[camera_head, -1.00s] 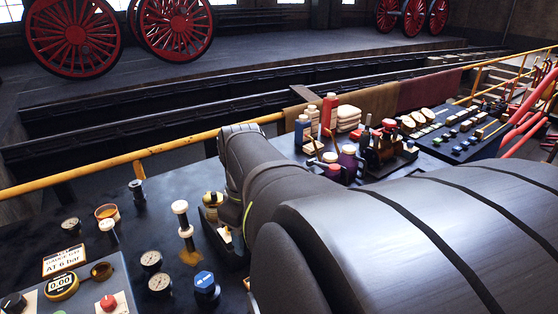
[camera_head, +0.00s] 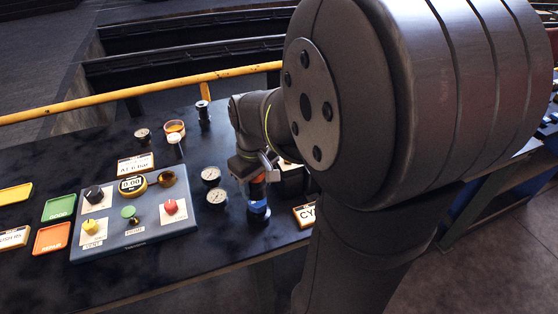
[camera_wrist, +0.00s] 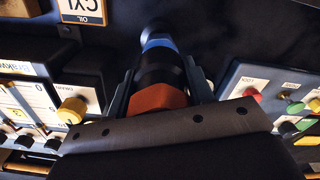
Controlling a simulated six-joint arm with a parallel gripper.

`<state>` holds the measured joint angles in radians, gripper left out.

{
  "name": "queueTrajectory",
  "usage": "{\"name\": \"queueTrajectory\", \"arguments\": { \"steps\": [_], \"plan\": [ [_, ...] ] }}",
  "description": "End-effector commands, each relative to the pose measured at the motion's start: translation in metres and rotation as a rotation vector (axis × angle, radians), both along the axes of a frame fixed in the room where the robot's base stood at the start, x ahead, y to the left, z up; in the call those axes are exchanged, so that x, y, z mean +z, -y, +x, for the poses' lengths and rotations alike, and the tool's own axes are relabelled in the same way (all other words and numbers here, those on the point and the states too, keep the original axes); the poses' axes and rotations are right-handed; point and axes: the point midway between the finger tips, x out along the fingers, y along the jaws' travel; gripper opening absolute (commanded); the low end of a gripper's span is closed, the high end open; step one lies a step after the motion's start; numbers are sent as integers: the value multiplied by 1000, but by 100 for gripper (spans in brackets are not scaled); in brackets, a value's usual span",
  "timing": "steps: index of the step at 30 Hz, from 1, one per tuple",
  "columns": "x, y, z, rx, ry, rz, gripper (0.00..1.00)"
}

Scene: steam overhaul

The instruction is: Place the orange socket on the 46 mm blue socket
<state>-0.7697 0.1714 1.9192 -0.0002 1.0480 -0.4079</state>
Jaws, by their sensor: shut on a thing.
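The orange socket (camera_head: 259,178) has an orange end and seems to have a dark lower body. In the head view it hangs upright at my gripper (camera_head: 262,170). In the wrist view the orange end (camera_wrist: 158,98) is nearest the palm, between the two fingers of my gripper (camera_wrist: 160,70), which is shut on it. The blue socket (camera_head: 258,208) stands on the bench directly below, roughly in line with it. Its blue part (camera_wrist: 157,40) shows past the dark body in the wrist view. I cannot tell whether the two sockets touch.
Two round gauges (camera_head: 213,186) lie close left of the blue socket. A control panel (camera_head: 150,243) with knobs is further left. A CYL oil sign (camera_head: 305,214) stands close on the right. A dark cylindrical piece (camera_head: 203,113) stands behind. The front bench edge is near.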

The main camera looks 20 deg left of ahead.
Motion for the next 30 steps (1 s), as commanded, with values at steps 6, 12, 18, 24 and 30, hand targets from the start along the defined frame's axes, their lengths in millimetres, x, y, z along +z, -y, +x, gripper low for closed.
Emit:
{"name": "queueTrajectory", "arguments": {
  "steps": [6,12,18,24,30],
  "plan": [
    [-27,1,0,0,-1,-1,10],
    [-28,0,0,0,0,1,10],
    [-31,1,0,0,-1,-1,10],
    [-31,1,0,0,-1,-1,69],
    [-31,1,0,0,0,-1,69]
  ]
}}
